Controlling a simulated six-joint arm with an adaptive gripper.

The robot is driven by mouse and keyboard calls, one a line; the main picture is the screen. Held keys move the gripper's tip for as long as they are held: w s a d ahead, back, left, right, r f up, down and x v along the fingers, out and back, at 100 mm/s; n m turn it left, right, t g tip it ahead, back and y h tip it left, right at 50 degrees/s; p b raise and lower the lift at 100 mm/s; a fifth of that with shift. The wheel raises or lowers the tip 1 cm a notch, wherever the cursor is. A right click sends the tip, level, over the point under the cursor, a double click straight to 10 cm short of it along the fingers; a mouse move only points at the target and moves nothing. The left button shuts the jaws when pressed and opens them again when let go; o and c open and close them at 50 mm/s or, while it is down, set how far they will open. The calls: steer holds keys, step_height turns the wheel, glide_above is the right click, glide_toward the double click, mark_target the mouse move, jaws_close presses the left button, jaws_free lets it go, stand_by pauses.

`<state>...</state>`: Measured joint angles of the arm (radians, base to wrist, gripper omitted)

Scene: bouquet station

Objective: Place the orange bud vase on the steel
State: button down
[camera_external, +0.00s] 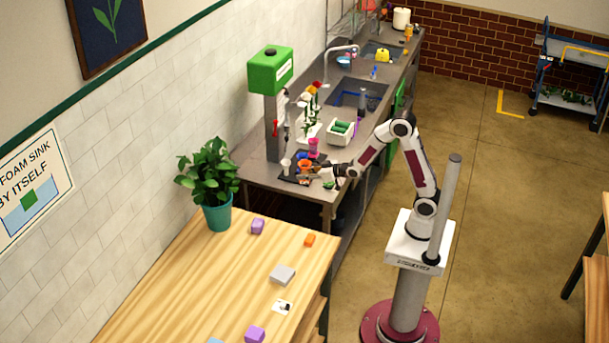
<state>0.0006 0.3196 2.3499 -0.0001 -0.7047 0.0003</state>
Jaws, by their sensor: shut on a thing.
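The orange bud vase (305,166) shows small at the near end of the steel counter (260,173), over a dark mat (289,179). My gripper (312,172) reaches in from the right and is shut on the orange vase. The fingers are tiny in this view and hide part of it. I cannot tell whether the vase touches the mat or hangs just above it.
A pink vase (313,146), a white box with green rolls (340,131) and a green-topped dispenser (271,70) stand close by. A potted plant (217,182) is on the wooden table (185,270). Bare steel shows left of the mat.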

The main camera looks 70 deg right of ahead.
steer(key=shift+a+f, duration=0.1)
steer(key=shift+a, duration=0.5)
steer(key=a+n+g+y, duration=0.3)
steer(key=a+n+y, duration=0.2)
steer(key=a, duration=1.3)
steer(key=a+r+n+g+y, duration=0.1)
steer(key=a+n+g+y, duration=0.2)
steer(key=a, duration=1.6)
steer(key=n+y, duration=0.3)
steer(key=shift+w+r+n+y, duration=0.25)
steer(key=shift+w+n+y, duration=0.05)
steer(key=shift+w, duration=0.05)
steer(key=shift+d+f, duration=0.1)
steer(key=shift+f, duration=2.4)
steer(key=shift+f, duration=0.1)
steer(key=shift+f, duration=2.2)
